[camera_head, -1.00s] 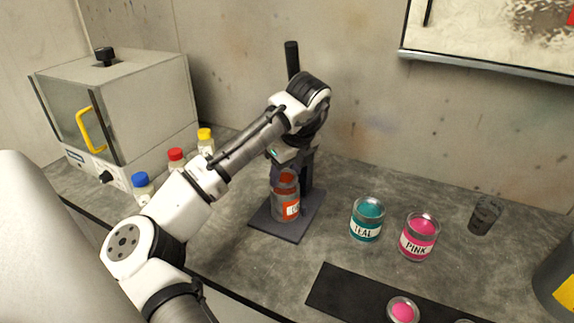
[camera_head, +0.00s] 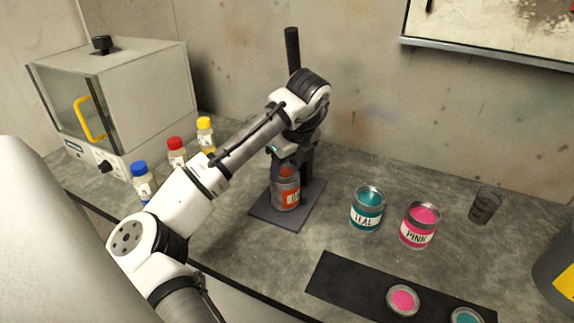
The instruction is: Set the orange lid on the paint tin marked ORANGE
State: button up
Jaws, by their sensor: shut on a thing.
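The paint tin with the orange label (camera_head: 286,195) stands upright on a dark base plate (camera_head: 272,215); only part of its lettering shows. My gripper (camera_head: 288,168) points down directly over this tin and is shut on the orange lid (camera_head: 287,172). The lid shows as an orange patch between the fingers at the tin's mouth. I cannot tell whether the lid touches the rim, because the fingers and wrist hide much of it.
A dark post (camera_head: 292,50) rises behind my wrist. To the right stand the open TEAL tin (camera_head: 367,211), PINK tin (camera_head: 420,228) and a dark cup (camera_head: 485,206). A black mat (camera_head: 345,285) holds a pink lid (camera_head: 403,300) and teal lid (camera_head: 467,316). Bottles (camera_head: 176,150) and a glass-fronted cabinet (camera_head: 130,100) stand left.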

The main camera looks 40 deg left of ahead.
jog(key=shift+f, duration=0.2)
jog(key=o, duration=1)
jog(key=shift+o, duration=0.2)
jog(key=v, duration=0.5)
jog(key=shift+r, duration=0.1)
jog(key=s+d+b, duration=0.2)
jog(key=d+b, duration=0.1)
jog(key=d, duration=0.9)
